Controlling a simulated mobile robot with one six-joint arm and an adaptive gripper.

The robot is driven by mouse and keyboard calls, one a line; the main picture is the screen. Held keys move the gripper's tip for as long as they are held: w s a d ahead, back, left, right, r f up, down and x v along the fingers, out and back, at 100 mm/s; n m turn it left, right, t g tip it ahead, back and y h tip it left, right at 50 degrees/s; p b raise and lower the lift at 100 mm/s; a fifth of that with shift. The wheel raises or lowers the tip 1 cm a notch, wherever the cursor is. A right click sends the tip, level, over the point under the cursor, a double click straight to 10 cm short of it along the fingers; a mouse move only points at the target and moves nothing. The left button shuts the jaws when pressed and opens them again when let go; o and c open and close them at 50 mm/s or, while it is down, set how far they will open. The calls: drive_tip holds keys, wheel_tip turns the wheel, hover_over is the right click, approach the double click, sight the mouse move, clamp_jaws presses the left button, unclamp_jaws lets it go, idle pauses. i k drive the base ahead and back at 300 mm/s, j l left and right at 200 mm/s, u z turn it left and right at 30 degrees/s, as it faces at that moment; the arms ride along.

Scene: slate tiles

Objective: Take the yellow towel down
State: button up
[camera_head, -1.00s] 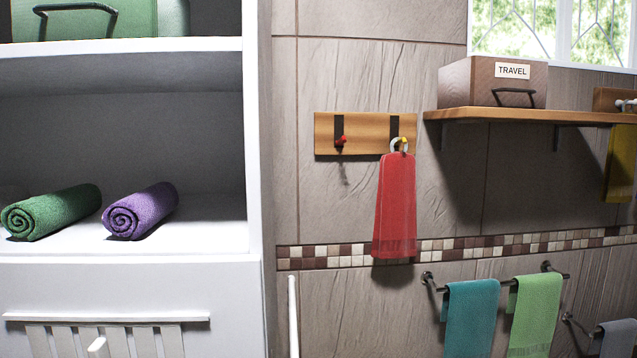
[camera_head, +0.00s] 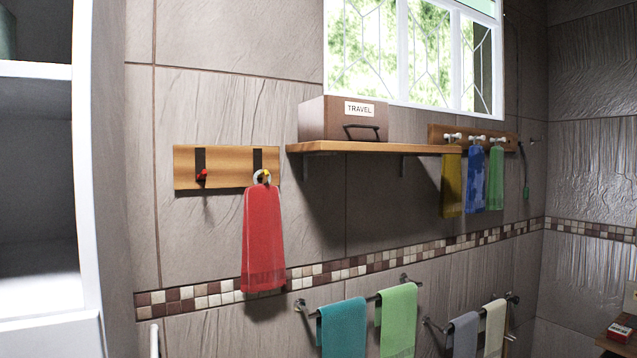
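The yellow towel (camera_head: 451,184) is a dark mustard cloth hanging from the left peg of a wooden peg board (camera_head: 436,135) on the back wall. Its top sits close to the right end of a wooden shelf (camera_head: 372,148). A blue towel (camera_head: 472,180) and a green towel (camera_head: 496,180) hang just right of it on the same board. My gripper is not in view.
A red towel (camera_head: 263,240) hangs on a separate hook board at left. The shelf holds a TRAVEL box (camera_head: 335,120). Rails below carry teal (camera_head: 343,328), light green (camera_head: 398,318), grey (camera_head: 464,335) and cream (camera_head: 495,328) towels. A white cabinet (camera_head: 90,200) stands at left.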

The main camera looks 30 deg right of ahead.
sight(450, 204)
drive_tip(key=z, duration=1.6)
drive_tip(key=i+l+u, duration=0.1)
drive_tip(key=u, duration=0.25)
drive_tip(key=l+u, duration=0.25)
drive_tip(key=u, duration=0.15)
drive_tip(key=i+l+u, duration=0.1)
drive_tip(key=l+u, duration=0.25)
drive_tip(key=j, duration=0.15)
